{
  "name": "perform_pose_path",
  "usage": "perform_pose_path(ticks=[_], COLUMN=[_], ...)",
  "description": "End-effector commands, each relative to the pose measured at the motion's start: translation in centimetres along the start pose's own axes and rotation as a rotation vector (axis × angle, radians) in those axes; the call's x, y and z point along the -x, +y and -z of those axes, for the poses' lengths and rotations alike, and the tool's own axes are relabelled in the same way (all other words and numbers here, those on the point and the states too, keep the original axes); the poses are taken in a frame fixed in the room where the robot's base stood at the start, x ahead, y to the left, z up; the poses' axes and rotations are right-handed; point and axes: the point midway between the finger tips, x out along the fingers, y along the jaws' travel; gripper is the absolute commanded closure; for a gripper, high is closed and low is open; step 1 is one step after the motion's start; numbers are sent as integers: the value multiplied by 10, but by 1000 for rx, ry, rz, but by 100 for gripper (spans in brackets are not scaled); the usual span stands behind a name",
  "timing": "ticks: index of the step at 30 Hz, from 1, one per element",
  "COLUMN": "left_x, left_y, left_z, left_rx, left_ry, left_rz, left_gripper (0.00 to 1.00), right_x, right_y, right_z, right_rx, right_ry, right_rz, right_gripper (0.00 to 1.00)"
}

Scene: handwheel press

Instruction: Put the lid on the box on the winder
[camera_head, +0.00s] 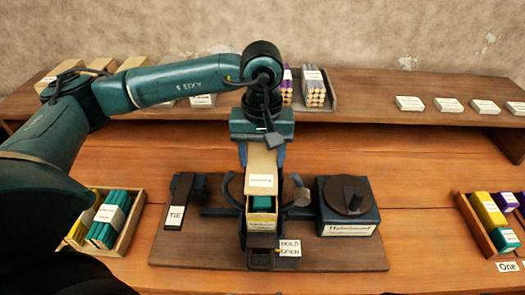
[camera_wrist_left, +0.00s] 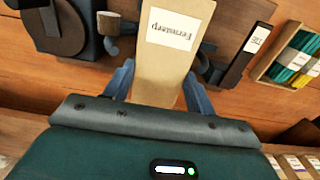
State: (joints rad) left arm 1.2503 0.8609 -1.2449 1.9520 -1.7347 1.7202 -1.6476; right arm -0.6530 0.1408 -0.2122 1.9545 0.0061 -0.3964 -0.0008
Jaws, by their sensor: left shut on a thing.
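My left gripper (camera_head: 262,153) is shut on a cardboard lid (camera_head: 262,161) that carries a white label. In the left wrist view the lid (camera_wrist_left: 165,70) lies between the two fingers (camera_wrist_left: 160,88) of the gripper. The winder (camera_head: 248,255) stands on a dark board, and an open cardboard box (camera_head: 262,226) sits in it with teal content (camera_head: 262,202) showing inside. The lid is over the back part of the box; whether they touch I cannot tell. My right gripper is not in view.
A round dial unit (camera_head: 347,205) stands right of the winder, and a black block labelled TIE (camera_head: 178,205) left of it. Trays of bundles stand at left (camera_head: 126,238) and right (camera_head: 480,228). A back shelf (camera_head: 370,108) holds boxes, bundles and white-labelled pieces.

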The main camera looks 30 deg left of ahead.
Motion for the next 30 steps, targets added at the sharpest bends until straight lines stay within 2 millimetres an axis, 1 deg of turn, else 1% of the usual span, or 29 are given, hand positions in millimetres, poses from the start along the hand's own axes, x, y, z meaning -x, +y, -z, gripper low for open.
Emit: perform_pose_path(ticks=[5,11,17,19,22,26,30], left_x=[-2,-13,-32,-42,-49,-54,-54], left_y=[0,0,0,0,0,0,0], left_z=[-1,-1,-1,-1,-1,-1,-1], left_rx=[1,2,2,2,2,1,1], left_ry=[0,0,-1,0,0,0,0], left_rz=[1,0,1,0,0,0,0], left_gripper=[67,67,67,67,67,67,67], right_x=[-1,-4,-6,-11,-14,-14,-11], right_y=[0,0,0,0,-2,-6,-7], right_z=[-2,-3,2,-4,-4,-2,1], right_rx=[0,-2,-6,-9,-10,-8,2], right_ry=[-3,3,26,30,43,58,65], right_rz=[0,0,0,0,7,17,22], right_gripper=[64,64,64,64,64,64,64])
